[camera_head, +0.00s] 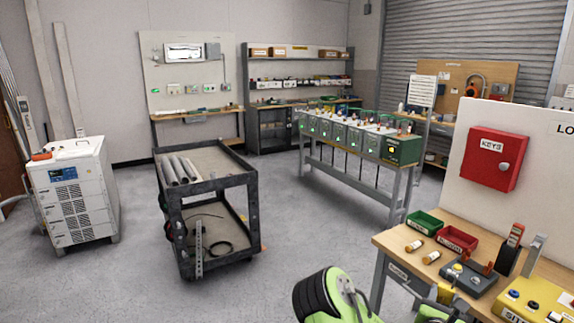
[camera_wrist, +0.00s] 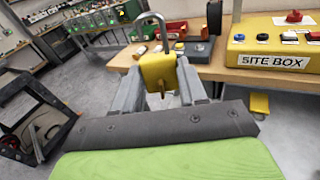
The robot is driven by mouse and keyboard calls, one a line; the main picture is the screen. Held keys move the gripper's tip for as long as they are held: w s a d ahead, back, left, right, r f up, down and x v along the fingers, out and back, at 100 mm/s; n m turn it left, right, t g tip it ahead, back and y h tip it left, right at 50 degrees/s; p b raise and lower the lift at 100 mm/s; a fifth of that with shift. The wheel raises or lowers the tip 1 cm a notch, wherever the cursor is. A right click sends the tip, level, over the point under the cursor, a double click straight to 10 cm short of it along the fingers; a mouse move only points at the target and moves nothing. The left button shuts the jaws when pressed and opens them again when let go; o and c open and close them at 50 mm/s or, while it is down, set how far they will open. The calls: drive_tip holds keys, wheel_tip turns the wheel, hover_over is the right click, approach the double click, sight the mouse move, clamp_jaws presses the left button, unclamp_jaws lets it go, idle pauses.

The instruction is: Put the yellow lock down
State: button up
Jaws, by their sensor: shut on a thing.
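The yellow lock (camera_wrist: 158,71) is a padlock with a grey shackle pointing up. It is held between the two grey fingers of my gripper (camera_wrist: 160,82), which is shut on it. In the wrist view the lock is in front of the near edge of the wooden workbench (camera_wrist: 215,72), and its shackle overlaps the bench top. In the head view the lock (camera_head: 446,293) shows small at the bench's front edge. I cannot tell how far it is from the bench.
The yellow site box (camera_wrist: 270,45) stands on the bench at right. A grey button box (camera_head: 468,278), green bin (camera_head: 424,223), red bin (camera_head: 457,239) and brown-yellow cylinders (camera_head: 431,257) share the bench (camera_head: 400,240). A red key box (camera_head: 494,158) hangs behind. A dark cart (camera_head: 205,195) stands left.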

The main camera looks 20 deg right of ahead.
drive_tip(key=w+a+n+t+y, duration=0.3)
drive_tip(key=w+a+n+y, duration=0.2)
drive_tip(key=a, duration=1)
drive_tip(key=w+a+f+n+t+y, duration=0.1)
drive_tip(key=w+a+n+t+y, duration=0.2)
drive_tip(key=a, duration=1.3)
drive_tip(key=shift+w+n+t+y, duration=0.4)
drive_tip(key=shift+w+n+y, duration=0.8)
drive_tip(key=shift+w+y, duration=2.3)
